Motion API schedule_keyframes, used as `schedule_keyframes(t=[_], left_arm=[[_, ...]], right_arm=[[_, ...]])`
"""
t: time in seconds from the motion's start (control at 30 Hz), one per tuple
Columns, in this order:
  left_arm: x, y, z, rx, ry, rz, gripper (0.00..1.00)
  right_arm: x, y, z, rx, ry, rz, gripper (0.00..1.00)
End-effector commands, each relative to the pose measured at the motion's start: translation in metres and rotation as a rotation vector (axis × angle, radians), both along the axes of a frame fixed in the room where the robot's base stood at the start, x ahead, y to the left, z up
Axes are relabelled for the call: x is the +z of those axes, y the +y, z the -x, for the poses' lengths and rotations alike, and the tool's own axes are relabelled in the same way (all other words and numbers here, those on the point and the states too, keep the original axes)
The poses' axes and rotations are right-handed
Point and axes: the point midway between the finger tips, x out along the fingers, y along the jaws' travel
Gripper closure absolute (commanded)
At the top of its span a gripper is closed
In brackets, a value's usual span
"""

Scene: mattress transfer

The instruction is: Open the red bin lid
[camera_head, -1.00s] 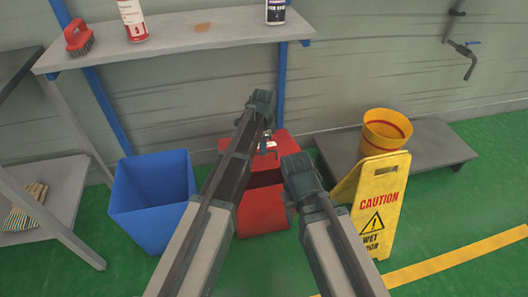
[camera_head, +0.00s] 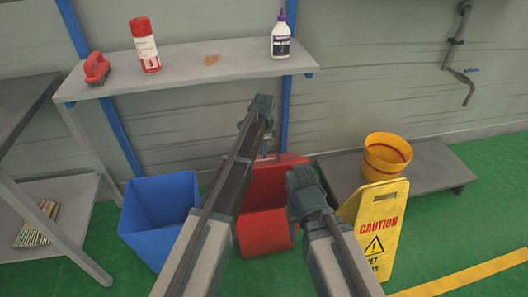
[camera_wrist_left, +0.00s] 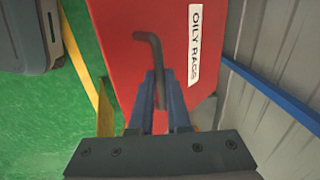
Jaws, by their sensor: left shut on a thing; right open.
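The red bin (camera_head: 265,232) stands on the green floor, partly hidden behind my arms. Its red lid (camera_wrist_left: 125,25) fills much of the left wrist view and bears a white "OILY RAGS" label (camera_wrist_left: 195,40). A dark bent handle (camera_wrist_left: 150,40) lies in front of the lid. My left gripper (camera_wrist_left: 160,90) is shut on this handle. In the head view my left gripper (camera_head: 265,150) is over the back of the bin; its fingertips are small there. My right gripper (camera_head: 303,185) is at the bin's right side, open, its fingers mostly hidden. How far the lid is raised is unclear.
A blue bin (camera_head: 155,215) stands left of the red one. A yellow caution sign (camera_head: 385,215) and a low grey platform (camera_head: 435,165) with a yellow bucket (camera_head: 387,157) are at right. A grey shelf (camera_head: 240,62) with bottles and a brush is above.

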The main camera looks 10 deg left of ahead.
Motion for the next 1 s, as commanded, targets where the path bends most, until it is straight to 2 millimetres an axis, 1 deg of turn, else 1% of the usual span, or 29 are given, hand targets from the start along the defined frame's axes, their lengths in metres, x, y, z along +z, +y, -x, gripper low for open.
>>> schedule_keyframes(t=[0.03,0.1,0.13,0.27,0.3,0.67,0.87,1.0], left_arm=[[-0.001,0.004,-0.007,0.005,-0.014,-0.006,1.00],[-0.001,0.004,-0.007,0.005,-0.014,-0.006,1.00],[-0.001,0.004,-0.007,0.005,-0.014,-0.005,0.80],[-0.001,0.003,-0.006,0.004,-0.012,-0.004,0.56],[-0.001,0.003,-0.005,0.004,-0.012,-0.003,0.55],[0.003,0.001,-0.002,0.001,-0.009,-0.001,0.55],[0.018,0.000,-0.001,0.001,-0.008,0.000,0.55],[0.035,0.000,0.000,0.001,-0.008,0.000,0.55]], right_arm=[[-0.001,0.000,0.000,0.000,0.000,0.000,0.50],[-0.001,0.000,0.000,0.000,0.000,0.000,0.50],[-0.001,0.000,0.000,0.000,0.000,0.000,0.50],[-0.001,0.000,0.000,0.000,0.000,0.000,0.50],[-0.001,0.000,0.000,0.000,0.000,0.000,0.50],[0.003,0.000,0.000,0.000,0.000,0.000,0.50],[0.018,0.000,0.000,0.000,0.000,0.000,0.50],[0.035,0.000,0.000,0.000,0.000,0.000,0.50]])
